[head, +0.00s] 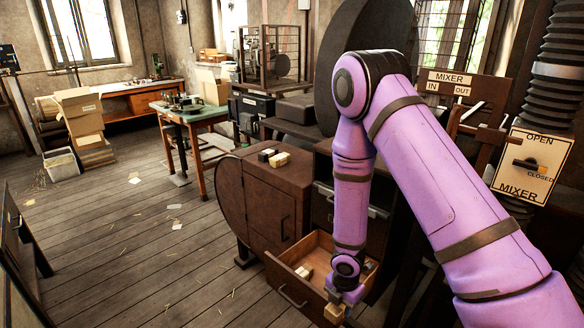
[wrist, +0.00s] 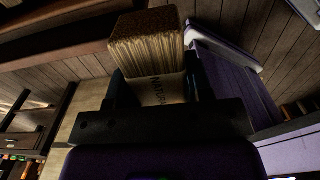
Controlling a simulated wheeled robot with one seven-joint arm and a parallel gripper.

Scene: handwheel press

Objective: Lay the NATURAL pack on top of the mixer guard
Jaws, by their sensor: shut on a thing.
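My gripper (head: 344,298) is shut on the NATURAL pack (head: 334,313), a small tan block, at the front of an open drawer. In the wrist view the pack (wrist: 147,45) sits between the fingers, with part of the word NATURAL readable on its pale band and its ribbed tan end pointing away. Nothing visible is labelled as the mixer guard, so I cannot tell for certain which part it is. A brown cabinet (head: 290,180) with a rounded left side stands behind the drawer. Dark and cream blocks (head: 279,159) lie on its top.
The open wooden drawer (head: 287,265) holds a few small blocks (head: 304,272). A MIXER IN/OUT sign (head: 448,83) and an OPEN/CLOSED mixer switch panel (head: 530,165) stand at right. A green-topped table (head: 195,113) is farther back. The floor at left is mostly clear.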

